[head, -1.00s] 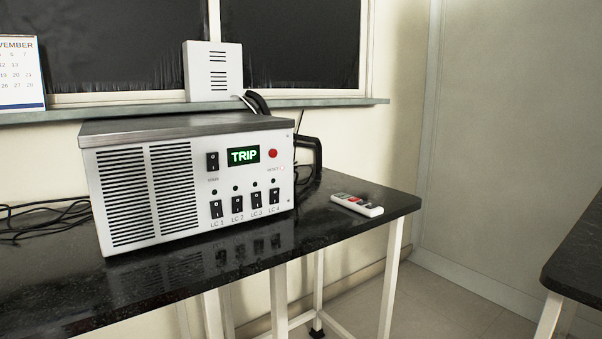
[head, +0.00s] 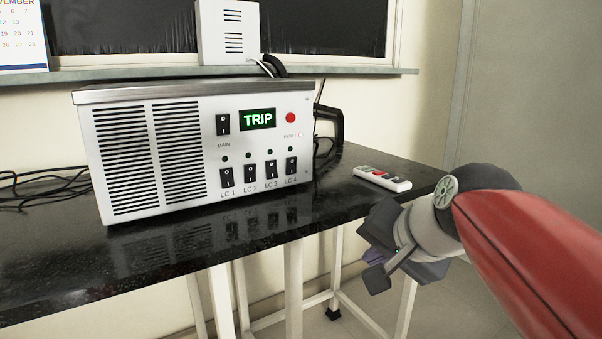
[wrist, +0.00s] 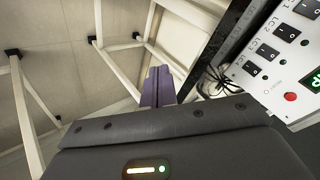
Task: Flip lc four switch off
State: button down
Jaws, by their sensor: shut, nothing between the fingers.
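The LC 4 switch (head: 291,166) is a black rocker at the right end of a row of switches on the front of a white power unit (head: 200,207). The unit's green display (head: 258,119) reads TRIP. My gripper (head: 372,270) is in front of the table, to the right of and below the switch, apart from it. In the wrist view its purple fingers (wrist: 157,86) are together and empty. The wrist view also shows the switch panel (wrist: 262,72) tilted at the right; LC 4 there is the rocker (wrist: 252,69) nearest the red button.
A black table (head: 340,195) holds the unit. A remote (head: 382,179) lies right of it, near the table's edge. A red button (head: 291,118) and a MAIN switch (head: 223,124) sit above the LC row. Cables (head: 50,190) lie at the left.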

jog(key=w+a+r+m+t+y+b, duration=0.2)
jog(key=w+a+r+m, duration=0.3)
jog(key=w+r, duration=0.6)
jog(key=shift+r+y+b, duration=0.3)
jog(key=shift+r+y, duration=0.1)
jog(key=shift+y, duration=0.5)
send_near(293, 161)
jog(key=f, duration=0.2)
jog(key=w+a+f, duration=0.1)
jog(key=shift+f, duration=0.35)
jog(key=w+a, duration=0.2)
jog(key=shift+w+r, duration=0.2)
jog(key=shift+w, duration=0.2)
jog(key=shift+w+a, duration=0.15)
jog(key=shift+w, duration=0.25)
jog(key=shift+r+p, duration=0.15)
jog(key=shift+p, duration=0.4)
